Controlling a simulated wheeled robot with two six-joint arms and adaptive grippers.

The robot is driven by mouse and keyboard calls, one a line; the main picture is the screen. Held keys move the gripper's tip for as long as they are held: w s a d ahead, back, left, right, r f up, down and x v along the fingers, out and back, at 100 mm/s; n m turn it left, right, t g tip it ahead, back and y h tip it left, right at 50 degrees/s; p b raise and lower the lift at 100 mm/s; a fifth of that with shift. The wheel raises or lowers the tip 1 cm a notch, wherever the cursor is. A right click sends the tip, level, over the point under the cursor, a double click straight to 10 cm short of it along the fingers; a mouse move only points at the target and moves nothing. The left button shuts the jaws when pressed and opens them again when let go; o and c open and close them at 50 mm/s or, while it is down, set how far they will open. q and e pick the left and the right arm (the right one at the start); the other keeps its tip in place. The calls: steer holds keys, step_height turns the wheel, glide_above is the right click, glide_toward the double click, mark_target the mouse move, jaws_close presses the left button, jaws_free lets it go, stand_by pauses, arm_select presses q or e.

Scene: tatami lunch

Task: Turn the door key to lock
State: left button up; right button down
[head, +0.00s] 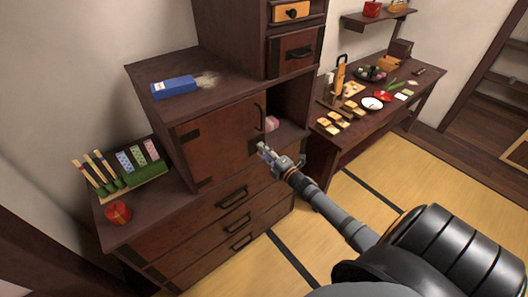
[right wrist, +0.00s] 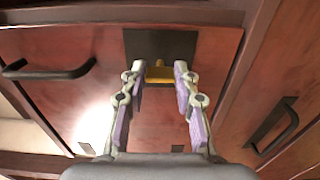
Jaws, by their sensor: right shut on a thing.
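The brass-yellow door key (right wrist: 160,73) sticks out of a dark square lock plate (right wrist: 150,45) on a reddish-brown door. My right gripper (right wrist: 160,78) has its two fingers on either side of the key and is shut on it. In the head view my right gripper (head: 264,150) is at the right edge of the cabinet door (head: 220,140), below its black handle (head: 258,117). The gripper hides the key there. The key's exact turn angle is hard to tell. My left gripper is not in view.
An open compartment with a pink item (head: 271,123) lies right of the door. Drawers with black handles (head: 233,196) are below. A blue box (head: 174,86) lies on the cabinet top. A low table (head: 352,137) with food stands at right. The tatami (head: 350,220) is clear.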

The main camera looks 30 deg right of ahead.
stand_by(0.4)
steer(key=c, duration=1)
jaws_free()
steer(key=s+d, duration=0.1)
steer(key=s, duration=1.1)
